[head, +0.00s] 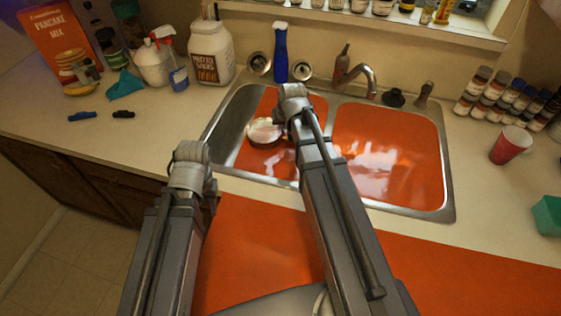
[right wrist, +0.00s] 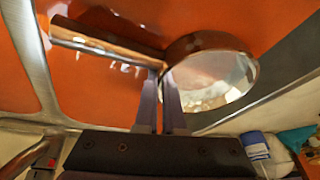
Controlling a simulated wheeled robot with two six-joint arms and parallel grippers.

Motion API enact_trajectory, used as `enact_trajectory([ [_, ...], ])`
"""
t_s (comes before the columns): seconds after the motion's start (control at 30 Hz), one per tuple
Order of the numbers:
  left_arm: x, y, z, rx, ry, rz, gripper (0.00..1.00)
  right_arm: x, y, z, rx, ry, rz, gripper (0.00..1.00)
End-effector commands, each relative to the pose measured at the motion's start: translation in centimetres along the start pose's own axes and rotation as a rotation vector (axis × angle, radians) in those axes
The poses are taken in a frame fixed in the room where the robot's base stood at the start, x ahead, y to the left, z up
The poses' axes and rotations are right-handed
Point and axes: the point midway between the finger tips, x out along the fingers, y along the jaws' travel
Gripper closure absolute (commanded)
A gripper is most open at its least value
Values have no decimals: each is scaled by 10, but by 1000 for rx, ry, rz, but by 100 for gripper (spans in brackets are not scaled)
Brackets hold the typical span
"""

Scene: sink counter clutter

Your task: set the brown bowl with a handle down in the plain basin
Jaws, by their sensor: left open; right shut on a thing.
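The brown bowl with a handle (head: 264,133) shows over the left basin (head: 229,122) of the double sink in the head view. In the right wrist view the bowl (right wrist: 213,75) has a pale, shiny inside, and its handle (right wrist: 105,42) runs to the left. My right gripper (right wrist: 160,95) is shut on the bowl near where the handle joins it. I cannot tell whether the bowl touches the basin floor. The right basin (head: 390,155) has a glossy orange floor and looks empty. My left gripper (head: 190,152) is open and empty near the counter's front edge, its fingertips hard to see.
A faucet (head: 362,76) and a blue bottle (head: 281,55) stand behind the sink. A white tub (head: 211,52) and spray bottles are at the back left. A red cup (head: 510,145) and several small jars (head: 510,95) are right. The left counter's front is mostly clear.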

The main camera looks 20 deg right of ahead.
Motion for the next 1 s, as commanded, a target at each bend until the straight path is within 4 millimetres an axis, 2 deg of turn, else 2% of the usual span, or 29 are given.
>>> enact_trajectory([
  [0.03,19,2,-1,0,0,0,57,18,1,6,0,1,0,100],
  [0.43,86,8,-5,0,0,0,57,81,7,30,-1,1,0,100],
  [0.57,97,9,-6,0,0,0,57,91,8,34,-1,1,0,100],
  [0.8,98,9,-6,0,0,0,57,92,8,34,0,1,0,100],
  [1.0,119,11,-7,0,0,0,57,112,10,41,0,1,0,100],
])
